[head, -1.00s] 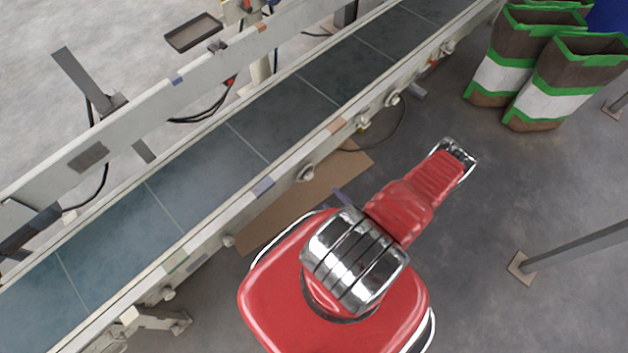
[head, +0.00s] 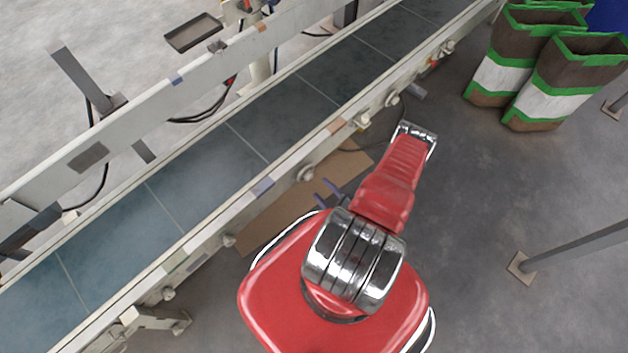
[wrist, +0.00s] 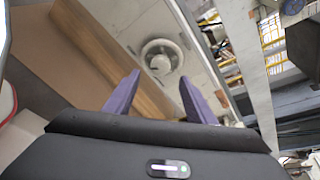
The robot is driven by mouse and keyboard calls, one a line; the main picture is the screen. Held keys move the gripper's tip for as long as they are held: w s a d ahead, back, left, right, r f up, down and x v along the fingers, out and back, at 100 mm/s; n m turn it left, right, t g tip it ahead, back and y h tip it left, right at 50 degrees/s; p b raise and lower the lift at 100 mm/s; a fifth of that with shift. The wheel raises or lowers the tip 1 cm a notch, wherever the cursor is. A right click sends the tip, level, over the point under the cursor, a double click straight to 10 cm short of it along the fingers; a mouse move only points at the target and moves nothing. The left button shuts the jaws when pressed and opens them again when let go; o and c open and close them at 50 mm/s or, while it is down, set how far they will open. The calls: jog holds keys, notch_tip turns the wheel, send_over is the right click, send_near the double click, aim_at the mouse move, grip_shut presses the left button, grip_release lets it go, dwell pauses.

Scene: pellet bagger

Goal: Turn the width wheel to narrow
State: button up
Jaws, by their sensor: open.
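My gripper (head: 326,190) has two purple fingers, spread apart with nothing between them. In the head view it shows past my red arm, low beside the conveyor's near side rail. In the wrist view my gripper (wrist: 160,84) points toward a pale round fitting (wrist: 161,57) on a light panel. The fitting lies beyond the fingertips, roughly between them, with no visible contact. I cannot tell whether this fitting is the width wheel. No wheel marked for width or narrow can be made out in either view.
The conveyor belt (head: 205,185) runs diagonally, with several round fittings along its near rail (head: 280,178). A brown board (head: 290,212) lies below it. Bags with green edges (head: 567,82) stand at the upper right. A grey post (head: 575,247) stands at the right, with open floor between.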

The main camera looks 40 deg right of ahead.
aim_at(311, 178)
jog(key=shift+x, duration=3.55)
jog(key=c, duration=1)
jog(key=shift+c, duration=0.2)
